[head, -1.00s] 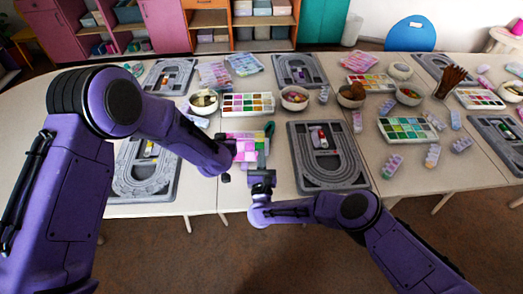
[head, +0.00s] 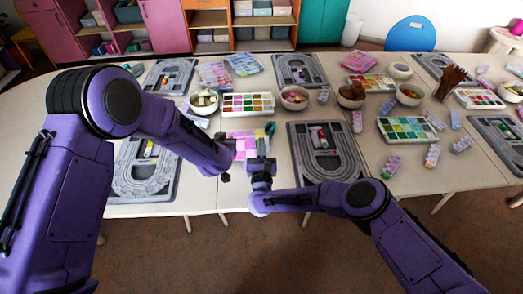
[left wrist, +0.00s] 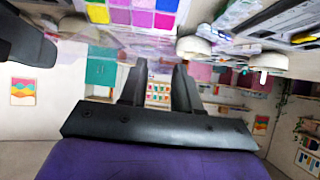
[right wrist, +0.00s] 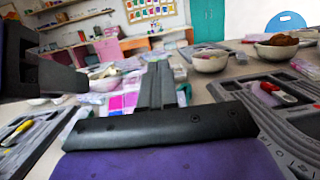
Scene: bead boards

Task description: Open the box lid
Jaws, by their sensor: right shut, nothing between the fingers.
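The box (head: 243,137) with pink, lilac and pale compartments lies near the table's front edge. It also shows at the top of the left wrist view (left wrist: 138,14) and beyond the fingers in the right wrist view (right wrist: 121,101). Its lid cannot be made out clearly. My left gripper (head: 226,176) is in front of the box's left side; its fingers stand apart and empty in the left wrist view (left wrist: 158,70). My right gripper (head: 263,161) is shut and empty at the box's front right, hiding part of it; contact cannot be told. Its fingers meet in the right wrist view (right wrist: 159,66).
Grey track boards lie left (head: 128,189) and right (head: 300,150) of the box. A paint tray (head: 248,112) lies behind it. A dark green-handled tool (head: 270,130) lies at its right. Bowls (head: 294,106) and more trays crowd the table behind.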

